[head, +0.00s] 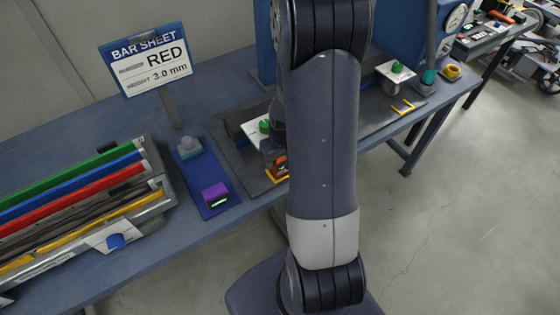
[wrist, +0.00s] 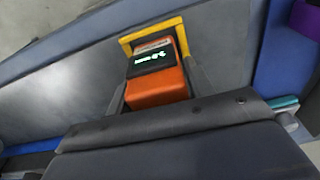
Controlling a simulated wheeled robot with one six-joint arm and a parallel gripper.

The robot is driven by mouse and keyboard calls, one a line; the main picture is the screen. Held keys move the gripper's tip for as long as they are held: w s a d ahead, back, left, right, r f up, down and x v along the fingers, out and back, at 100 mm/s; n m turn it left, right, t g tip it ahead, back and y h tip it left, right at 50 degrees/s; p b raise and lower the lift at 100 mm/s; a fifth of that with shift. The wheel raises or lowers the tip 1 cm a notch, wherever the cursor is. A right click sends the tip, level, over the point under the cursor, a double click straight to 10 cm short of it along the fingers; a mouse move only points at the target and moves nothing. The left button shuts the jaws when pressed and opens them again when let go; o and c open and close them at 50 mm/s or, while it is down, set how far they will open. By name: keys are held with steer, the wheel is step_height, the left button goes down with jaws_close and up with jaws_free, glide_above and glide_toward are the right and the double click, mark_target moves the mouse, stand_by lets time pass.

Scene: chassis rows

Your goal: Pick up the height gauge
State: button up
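An orange block with a black face and a small lit green display (wrist: 156,80) looks like the height gauge, though no label names it. It stands at a yellow corner bracket on a grey plate. In the head view the orange block (head: 280,166) is partly hidden by my arm. My gripper (wrist: 157,72) has one dark finger on each side of the block in the wrist view. The fingers lie close along its sides; whether they touch it is unclear. A purple block with a lit green display (head: 215,195) stands on a blue mat.
A rack of coloured bars (head: 75,205) lies at the left of the blue bench. A sign (head: 150,70) reads BAR SHEET, RED, 3.0 mm. A green-knobbed fixture (head: 396,70) and an empty yellow bracket (head: 402,106) are to the right.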

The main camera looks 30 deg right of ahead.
steer(key=c, duration=0.6)
steer(key=shift+r, duration=0.1)
steer(key=shift+c, duration=0.2)
